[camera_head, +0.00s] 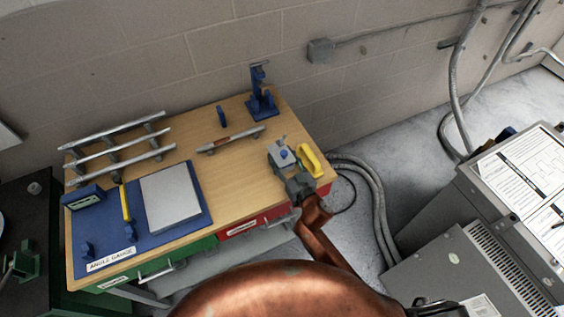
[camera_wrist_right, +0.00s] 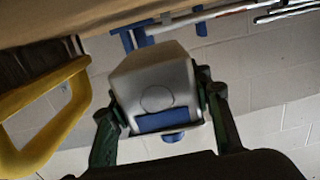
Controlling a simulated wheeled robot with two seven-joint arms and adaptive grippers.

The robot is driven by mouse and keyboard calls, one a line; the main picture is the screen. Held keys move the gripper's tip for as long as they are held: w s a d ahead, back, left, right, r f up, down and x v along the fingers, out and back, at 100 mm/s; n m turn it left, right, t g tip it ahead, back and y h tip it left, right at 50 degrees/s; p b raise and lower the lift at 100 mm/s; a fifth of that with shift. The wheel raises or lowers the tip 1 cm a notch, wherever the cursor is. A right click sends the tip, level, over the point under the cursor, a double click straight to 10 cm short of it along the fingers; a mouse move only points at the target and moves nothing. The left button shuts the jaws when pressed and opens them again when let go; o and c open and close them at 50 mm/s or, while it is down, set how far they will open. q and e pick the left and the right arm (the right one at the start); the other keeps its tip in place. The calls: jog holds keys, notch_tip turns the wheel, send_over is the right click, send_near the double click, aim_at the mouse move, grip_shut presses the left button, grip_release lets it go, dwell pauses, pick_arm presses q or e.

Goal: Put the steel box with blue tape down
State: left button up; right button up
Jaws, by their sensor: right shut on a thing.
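The steel box with blue tape (camera_head: 281,150) is at the right end of the wooden workbench (camera_head: 232,187) in the head view. My right gripper (camera_head: 298,182) is shut on it. In the right wrist view the grey box (camera_wrist_right: 153,78) sits between the two fingers (camera_wrist_right: 160,108), with a blue tape band (camera_wrist_right: 162,121) across its near end. I cannot tell whether the box touches the bench top or hangs just above it. My left gripper is not in view.
A yellow handle-shaped object (camera_head: 312,160) stands close to the right of the box. A bar-like tool (camera_head: 230,140), a blue stand (camera_head: 261,97) and a blue angle gauge mat (camera_head: 128,244) are on the bench. Bare wood shows left of the box.

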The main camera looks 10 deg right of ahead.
jog(key=shift+w+d+f+b, duration=0.15)
jog(key=shift+f+b, duration=0.15)
jog(key=shift+f, duration=0.6)
jog(key=shift+w+a+f+b, duration=0.1)
jog(key=shift+f+b, duration=0.15)
jog(key=shift+f, duration=0.65)
jog(key=shift+f, duration=0.15)
jog(key=o, duration=1.4)
jog(key=shift+c, duration=0.2)
